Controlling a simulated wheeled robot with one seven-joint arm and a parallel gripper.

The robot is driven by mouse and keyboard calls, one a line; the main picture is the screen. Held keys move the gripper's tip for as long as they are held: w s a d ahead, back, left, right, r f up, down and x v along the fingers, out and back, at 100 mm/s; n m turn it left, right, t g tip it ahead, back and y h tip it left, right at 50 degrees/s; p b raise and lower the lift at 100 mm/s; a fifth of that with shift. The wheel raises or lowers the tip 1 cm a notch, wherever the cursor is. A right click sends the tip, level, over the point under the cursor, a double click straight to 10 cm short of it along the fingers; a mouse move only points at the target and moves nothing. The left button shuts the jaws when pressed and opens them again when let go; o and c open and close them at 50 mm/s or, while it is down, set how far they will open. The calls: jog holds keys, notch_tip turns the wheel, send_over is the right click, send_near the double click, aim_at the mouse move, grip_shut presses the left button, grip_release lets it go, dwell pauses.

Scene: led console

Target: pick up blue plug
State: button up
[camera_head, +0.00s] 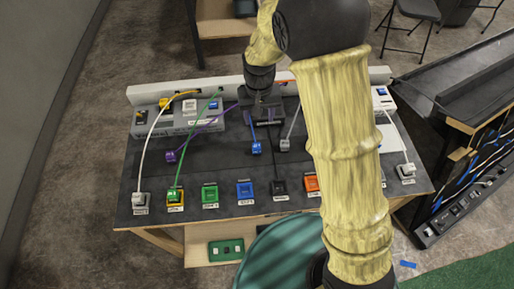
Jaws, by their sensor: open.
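The blue plug (256,147) lies on the dark top of the console, a little left of the picture's middle, on a blue cable that runs up toward the back. My gripper (262,112) is behind the blue plug, close above the back of the console, and apart from it in the picture. It is open; its fingertips are small and dark against the dark console, and I see nothing held in it. A blue socket (245,190) sits in the front row, below the plug in the picture.
A grey plug (285,145) lies just right of the blue one. A purple plug (171,156) lies farther left. A green plug (175,196) and a white plug (140,199) stand in the front row. My arm hides part of the console's right side.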

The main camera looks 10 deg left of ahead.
jog(key=shift+f, duration=0.1)
jog(key=p, duration=0.2)
send_near(257, 147)
jog(key=f, duration=0.5)
jog(key=shift+w+d+f, duration=0.15)
jog(key=shift+d, duration=0.05)
jog(key=shift+f, duration=0.1)
jog(key=f, duration=0.1)
jog(key=f+p, duration=0.1)
jog(key=f, duration=0.1)
jog(key=f+p, duration=0.1)
jog(key=shift+s+a+f, duration=0.15)
jog(key=shift+s+a, duration=0.05)
jog(key=shift+a, duration=0.05)
jog(key=shift+f, duration=0.35)
jog(key=c, duration=1.1)
